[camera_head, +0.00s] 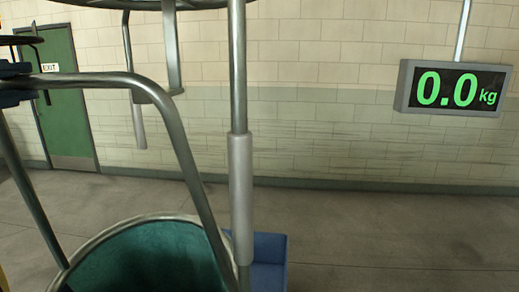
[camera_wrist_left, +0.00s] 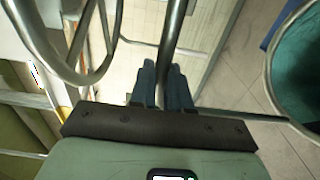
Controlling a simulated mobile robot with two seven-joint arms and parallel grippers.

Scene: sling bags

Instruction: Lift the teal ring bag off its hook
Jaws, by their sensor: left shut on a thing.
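The teal ring bag (camera_head: 155,258) is at the lower left of the head view, with a metal rim around a teal inside. A bent metal handle (camera_head: 80,79) rises over it. Its teal side also shows at the right edge of the left wrist view (camera_wrist_left: 300,75). My left gripper (camera_head: 12,72) is at the left edge of the head view. In the left wrist view its blue fingers (camera_wrist_left: 164,75) are shut on the metal handle (camera_wrist_left: 172,30). A metal hook-like piece (camera_head: 172,50) hangs above the handle; whether they touch is unclear. My right gripper is out of view.
An upright pole (camera_head: 240,190) with a grey sleeve stands close to the bag's right, in front of a blue box (camera_head: 268,262). A hanging display (camera_head: 452,88) reads 0.0 kg. A green door (camera_head: 62,100) is at the back left. The floor to the right is clear.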

